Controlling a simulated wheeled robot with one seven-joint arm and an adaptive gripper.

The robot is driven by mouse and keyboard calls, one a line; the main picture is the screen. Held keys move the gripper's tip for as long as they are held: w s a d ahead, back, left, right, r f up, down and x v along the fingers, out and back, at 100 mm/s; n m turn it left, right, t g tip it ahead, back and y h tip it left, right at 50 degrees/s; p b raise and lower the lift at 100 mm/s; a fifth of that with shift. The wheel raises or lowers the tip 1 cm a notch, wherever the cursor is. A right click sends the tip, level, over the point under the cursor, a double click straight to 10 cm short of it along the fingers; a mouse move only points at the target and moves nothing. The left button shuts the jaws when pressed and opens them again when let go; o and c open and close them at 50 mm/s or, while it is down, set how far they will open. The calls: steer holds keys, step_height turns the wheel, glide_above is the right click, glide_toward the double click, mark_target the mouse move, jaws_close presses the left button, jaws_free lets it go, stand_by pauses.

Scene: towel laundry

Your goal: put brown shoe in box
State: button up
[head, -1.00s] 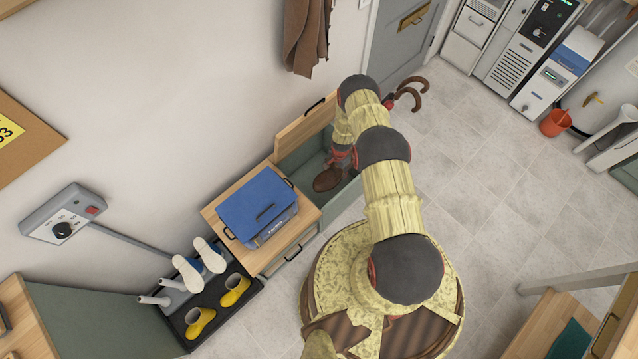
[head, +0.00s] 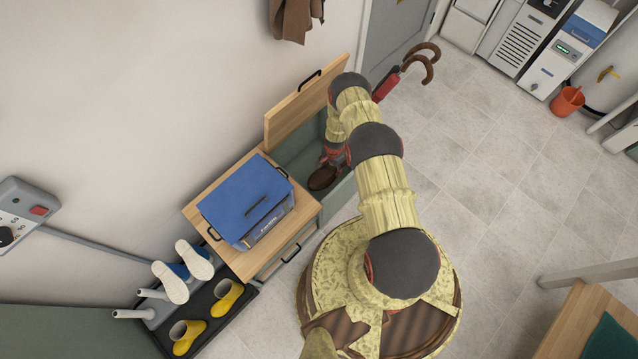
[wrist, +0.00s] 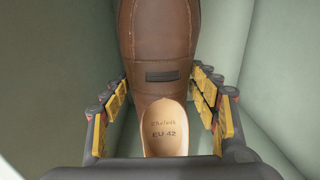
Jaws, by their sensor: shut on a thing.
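The brown shoe (head: 322,177) is inside the open box (head: 298,158), a green-grey bin with a raised wooden lid beside the blue case. My gripper (head: 335,154) is shut on the shoe, and my arm covers much of it in the head view. In the wrist view the shoe (wrist: 160,60) points away with its toe out of frame, its pale insole marked EU 42. The gripper fingers (wrist: 162,112) stand on both sides of its heel end. The box's walls (wrist: 255,75) surround the shoe. I cannot tell whether the sole touches the box's floor.
A blue case (head: 246,200) stands on the wooden cabinet top left of the box. Yellow boots (head: 228,297) and white-soled shoes (head: 196,260) are on a rack at lower left. An umbrella stand (head: 386,86) is behind my arm.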

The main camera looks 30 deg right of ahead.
step_height(320, 180, down, 21)
steer(key=b, duration=1.3)
steer(key=shift+r, duration=0.2)
steer(key=shift+f, duration=0.1)
steer(key=o, duration=2)
steer(key=shift+o, duration=0.2)
step_height(320, 180, up, 12)
steer(key=p, duration=0.4)
steer(key=shift+s, duration=0.25)
